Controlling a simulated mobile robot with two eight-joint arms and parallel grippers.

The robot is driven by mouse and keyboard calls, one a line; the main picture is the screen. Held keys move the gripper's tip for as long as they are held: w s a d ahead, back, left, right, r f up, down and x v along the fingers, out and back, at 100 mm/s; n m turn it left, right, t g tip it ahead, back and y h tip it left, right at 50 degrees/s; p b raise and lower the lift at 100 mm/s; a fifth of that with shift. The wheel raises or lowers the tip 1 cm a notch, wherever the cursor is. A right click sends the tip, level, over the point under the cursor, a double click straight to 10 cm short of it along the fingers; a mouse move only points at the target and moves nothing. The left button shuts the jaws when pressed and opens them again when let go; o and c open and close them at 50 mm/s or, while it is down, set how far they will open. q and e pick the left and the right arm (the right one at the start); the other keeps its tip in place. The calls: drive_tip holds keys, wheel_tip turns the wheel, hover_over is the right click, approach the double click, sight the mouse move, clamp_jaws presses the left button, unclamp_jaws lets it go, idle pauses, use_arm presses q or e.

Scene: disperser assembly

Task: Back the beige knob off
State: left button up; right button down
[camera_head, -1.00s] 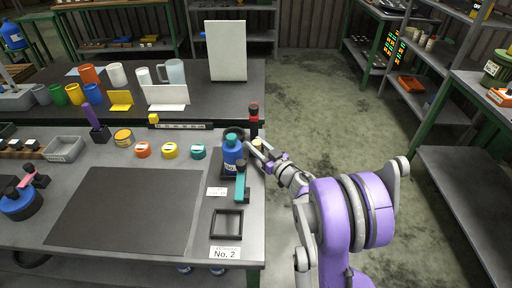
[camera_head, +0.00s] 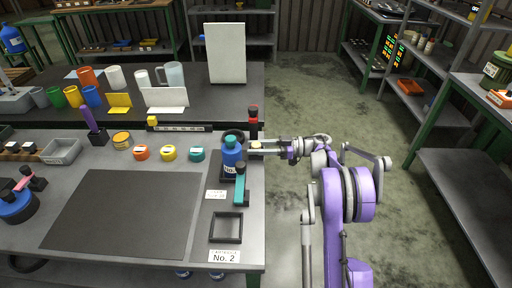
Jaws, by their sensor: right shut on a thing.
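The beige knob (camera_head: 256,145) shows as a small pale patch at the right edge of the bench, just right of the blue bottle (camera_head: 231,158) with the teal cap. My right gripper (camera_head: 258,149) reaches in from the right at bench height and is shut on the beige knob. The jaws hide most of the knob, and its thread cannot be seen. The bottle stands upright in a dark holder (camera_head: 226,178). My left gripper is not in view.
A teal-topped dark part (camera_head: 240,186) stands in front of the bottle, and a red-and-black part (camera_head: 253,116) behind the knob. An empty black frame (camera_head: 212,228) lies near the front. A dark mat (camera_head: 125,215) covers the bench middle. Open floor lies right of the bench.

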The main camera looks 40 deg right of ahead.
drive_tip(key=shift+n+g+y, duration=1.2)
drive_tip(key=shift+n+g, duration=0.4)
drive_tip(key=shift+g, duration=0.8)
drive_tip(key=shift+c, duration=2.4)
unclamp_jaws()
drive_tip(key=shift+a, duration=0.1)
